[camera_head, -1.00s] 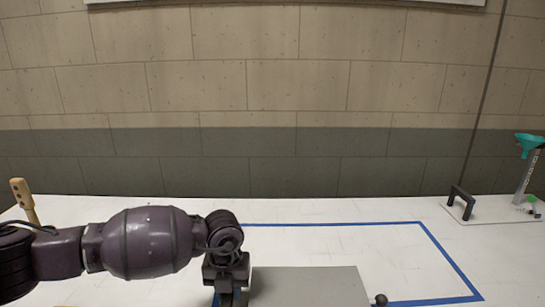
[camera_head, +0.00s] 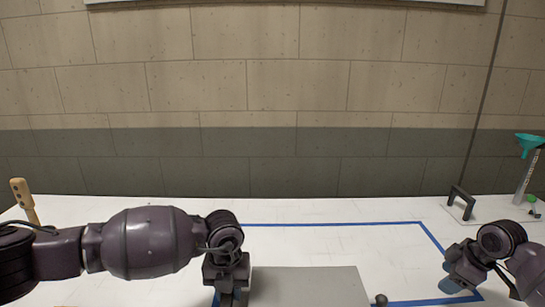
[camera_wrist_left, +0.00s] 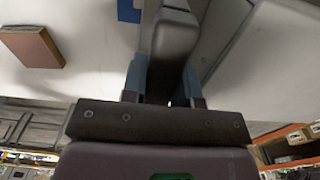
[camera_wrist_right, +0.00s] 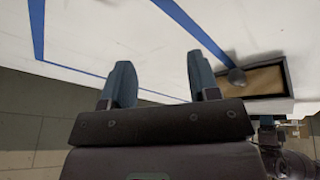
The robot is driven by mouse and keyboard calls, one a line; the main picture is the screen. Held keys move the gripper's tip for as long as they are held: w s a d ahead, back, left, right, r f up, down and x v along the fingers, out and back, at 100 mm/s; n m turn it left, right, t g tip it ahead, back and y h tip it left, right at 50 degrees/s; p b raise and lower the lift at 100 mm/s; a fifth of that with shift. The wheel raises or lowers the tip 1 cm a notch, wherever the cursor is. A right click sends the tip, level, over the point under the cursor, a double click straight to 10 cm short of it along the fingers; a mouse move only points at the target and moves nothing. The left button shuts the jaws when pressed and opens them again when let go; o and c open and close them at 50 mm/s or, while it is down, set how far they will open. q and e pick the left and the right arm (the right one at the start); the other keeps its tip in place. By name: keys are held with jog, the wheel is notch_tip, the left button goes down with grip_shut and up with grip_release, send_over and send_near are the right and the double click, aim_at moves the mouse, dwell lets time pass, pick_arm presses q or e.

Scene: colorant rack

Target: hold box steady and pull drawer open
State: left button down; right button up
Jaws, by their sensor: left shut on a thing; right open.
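The grey box (camera_head: 310,287) stands on the white table at the bottom of the head view, with a dark round knob (camera_head: 380,299) at its right side. In the right wrist view the knob (camera_wrist_right: 237,77) sits before a brown drawer front (camera_wrist_right: 262,80) in a dark frame. My left gripper (camera_head: 232,290) is at the box's left side. In the left wrist view its fingers are shut on a dark grey bar (camera_wrist_left: 173,40) beside the box; how the bar joins the box is unclear. My right gripper (camera_wrist_right: 160,65) is open and empty, apart from the knob, right of the box.
Blue tape (camera_head: 340,224) outlines an area around the box. A black handle (camera_head: 461,200) and a stand with a teal funnel (camera_head: 529,143) are at the far right. A wooden-handled thing (camera_head: 24,200) is at the left. The table behind the box is clear.

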aim_at(385, 296)
jog(key=s+a+r+n+g+y, duration=0.1)
jog(key=a+r+n+g, duration=0.1)
jog(key=a+n, duration=0.35)
jog(key=s+a+r+n+g, duration=0.1)
jog(key=a+r+n+g, duration=0.1)
jog(key=a, duration=0.6)
jog(key=shift+w+a+x, duration=0.1)
jog(key=shift+w+x, duration=0.05)
jog(key=shift+x, duration=2.35)
jog(key=shift+w+a+x, duration=0.15)
jog(key=shift+x, duration=2.35)
jog(key=shift+r, duration=0.1)
jog(key=shift+c, duration=0.3)
jog(key=c, duration=0.9)
jog(key=shift+d, duration=0.1)
